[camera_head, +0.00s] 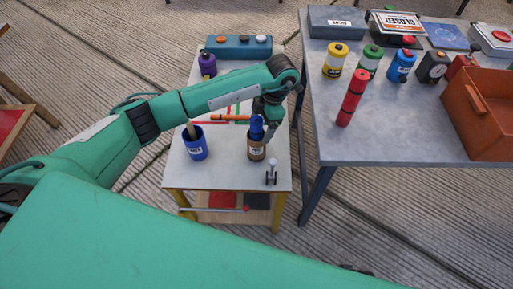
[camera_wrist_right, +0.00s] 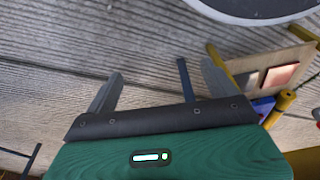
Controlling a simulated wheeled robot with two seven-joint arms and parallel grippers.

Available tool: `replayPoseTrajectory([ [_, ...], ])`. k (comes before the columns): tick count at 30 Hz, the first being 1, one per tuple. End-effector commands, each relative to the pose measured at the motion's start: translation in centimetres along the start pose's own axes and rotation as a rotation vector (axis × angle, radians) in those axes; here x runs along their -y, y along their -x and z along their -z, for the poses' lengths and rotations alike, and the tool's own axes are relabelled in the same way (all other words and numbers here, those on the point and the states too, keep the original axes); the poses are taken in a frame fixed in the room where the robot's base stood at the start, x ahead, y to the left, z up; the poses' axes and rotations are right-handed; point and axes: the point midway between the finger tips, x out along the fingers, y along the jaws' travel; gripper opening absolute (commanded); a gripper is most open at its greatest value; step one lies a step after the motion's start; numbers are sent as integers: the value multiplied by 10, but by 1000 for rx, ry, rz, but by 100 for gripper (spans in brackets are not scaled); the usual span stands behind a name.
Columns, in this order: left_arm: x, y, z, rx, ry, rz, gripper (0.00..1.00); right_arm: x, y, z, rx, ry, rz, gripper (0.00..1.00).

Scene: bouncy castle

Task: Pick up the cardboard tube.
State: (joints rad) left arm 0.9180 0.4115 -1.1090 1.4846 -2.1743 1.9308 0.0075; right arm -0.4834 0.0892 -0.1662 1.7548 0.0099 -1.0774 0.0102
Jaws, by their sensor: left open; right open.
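A brown cylinder (camera_head: 256,150) with a pale label, which looks like the cardboard tube, stands upright near the right side of the small white table (camera_head: 225,178). A blue piece (camera_head: 256,128) shows at its top; whether it sits in the tube or behind it is unclear. My left gripper (camera_head: 264,116) points down just above and behind them, open; its fingertips are partly hidden and contact cannot be made out. My right gripper (camera_wrist_right: 164,80) is open and empty in the right wrist view, over the plank floor.
A blue cup (camera_head: 195,146) stands left of the tube, and a purple bottle (camera_head: 207,66) and blue button box (camera_head: 238,46) stand behind. The grey table (camera_head: 400,140) at right holds a red cylinder (camera_head: 353,98), several bottles and an orange crate (camera_head: 482,115).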

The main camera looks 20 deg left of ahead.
Motion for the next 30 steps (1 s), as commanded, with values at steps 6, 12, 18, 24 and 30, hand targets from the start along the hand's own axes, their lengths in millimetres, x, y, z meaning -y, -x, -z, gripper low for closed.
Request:
replayPoseTrajectory([
  [6,-2,-28,1,0,0,2,82,-1,-12,-9,12,2,-2,89],
  [12,-2,-31,0,2,-1,0,82,-2,-14,-5,7,3,-4,89],
  [18,-2,-31,0,1,-1,0,58,-3,-12,2,-5,4,-5,89],
  [24,-2,-31,0,1,-1,0,19,-2,-11,0,-3,4,-4,89],
  [30,-2,-30,0,3,-1,0,0,-1,-11,-6,5,4,-2,89],
])
